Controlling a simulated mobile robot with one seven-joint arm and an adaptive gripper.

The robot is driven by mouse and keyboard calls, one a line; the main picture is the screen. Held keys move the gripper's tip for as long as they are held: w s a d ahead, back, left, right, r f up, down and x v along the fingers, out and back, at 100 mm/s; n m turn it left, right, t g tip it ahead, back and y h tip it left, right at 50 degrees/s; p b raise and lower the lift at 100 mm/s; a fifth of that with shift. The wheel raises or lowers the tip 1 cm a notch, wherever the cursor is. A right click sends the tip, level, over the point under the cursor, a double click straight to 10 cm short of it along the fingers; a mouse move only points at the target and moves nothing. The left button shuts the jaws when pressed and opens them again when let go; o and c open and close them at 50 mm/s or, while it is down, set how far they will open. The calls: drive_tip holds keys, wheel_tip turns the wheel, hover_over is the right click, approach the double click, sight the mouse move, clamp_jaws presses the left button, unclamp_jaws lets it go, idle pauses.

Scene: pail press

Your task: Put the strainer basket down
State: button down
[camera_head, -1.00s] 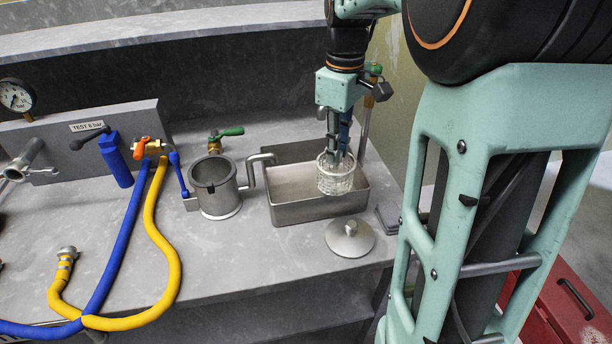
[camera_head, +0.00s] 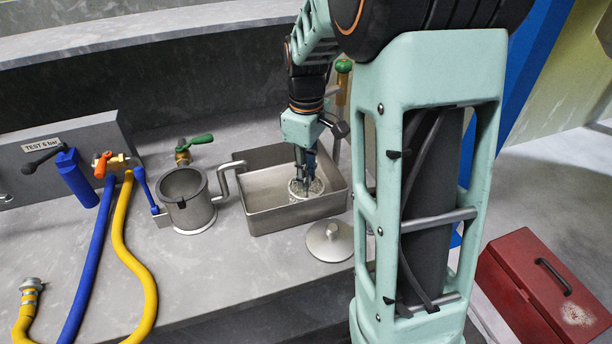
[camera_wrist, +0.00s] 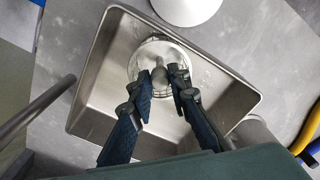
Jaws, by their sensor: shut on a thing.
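The strainer basket (camera_head: 296,187) is a round, pale mesh basket. It is down inside the steel tray (camera_head: 262,228), toward the tray's right side. My gripper (camera_head: 304,172) points down into the tray, shut on the basket's upper part. The wrist view shows the basket (camera_wrist: 140,62) from above, with a grey knob or post at its middle. The two fingers of my gripper (camera_wrist: 161,88) stand close around that post. I cannot tell whether the basket's underside touches the tray floor.
A steel pot (camera_head: 186,212) with a bent pipe stands left of the tray. A round lid (camera_head: 328,243) lies in front of it. Blue (camera_head: 84,262) and yellow (camera_head: 134,255) hoses run at left. A red toolbox (camera_head: 545,285) sits low at right.

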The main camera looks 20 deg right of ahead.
drive_tip(key=shift+f, duration=0.3)
drive_tip(key=shift+f, duration=0.1)
drive_tip(key=shift+f, duration=0.15)
drive_tip(key=c, duration=1.8)
unclamp_jaws()
wheel_tip(320, 180, up, 12)
drive_tip(key=shift+r+p, duration=0.25)
drive_tip(key=shift+p, duration=0.15)
drive_tip(key=shift+d, duration=0.1)
